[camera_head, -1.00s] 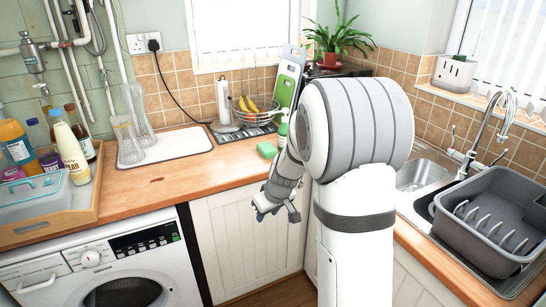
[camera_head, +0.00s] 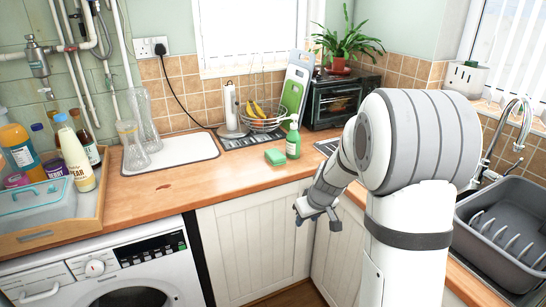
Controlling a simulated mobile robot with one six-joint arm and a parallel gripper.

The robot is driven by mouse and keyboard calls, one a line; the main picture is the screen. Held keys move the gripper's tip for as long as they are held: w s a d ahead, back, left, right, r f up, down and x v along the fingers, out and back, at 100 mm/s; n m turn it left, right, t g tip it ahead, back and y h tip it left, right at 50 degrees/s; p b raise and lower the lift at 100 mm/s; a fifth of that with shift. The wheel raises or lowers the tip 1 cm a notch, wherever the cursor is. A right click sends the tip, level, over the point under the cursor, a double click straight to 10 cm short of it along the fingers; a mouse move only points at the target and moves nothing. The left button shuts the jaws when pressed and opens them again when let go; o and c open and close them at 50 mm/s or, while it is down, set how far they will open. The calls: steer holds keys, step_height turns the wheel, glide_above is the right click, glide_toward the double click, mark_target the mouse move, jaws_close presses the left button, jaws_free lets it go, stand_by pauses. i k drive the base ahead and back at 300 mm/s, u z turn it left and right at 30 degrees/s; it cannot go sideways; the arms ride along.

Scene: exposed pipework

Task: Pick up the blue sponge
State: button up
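A small sponge (camera_head: 274,157) lies on the wooden worktop (camera_head: 215,183) near the back corner. It looks green rather than blue. It sits just left of a green soap bottle (camera_head: 293,138). My gripper (camera_head: 317,221) hangs in front of the worktop's front edge, lower than the sponge and to its right in the picture. Its two fingers are spread apart with nothing between them. The sponge is in full view and apart from my gripper.
A wire fruit basket (camera_head: 262,122), paper towel holder (camera_head: 231,112) and small oven (camera_head: 340,98) stand behind. A white mat with glassware (camera_head: 132,145) and a tray of bottles (camera_head: 60,236) are left. A grey dish rack (camera_head: 500,232) is right. The worktop left of the sponge is clear.

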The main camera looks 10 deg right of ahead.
mark_target(274, 156)
steer(key=i, duration=0.95)
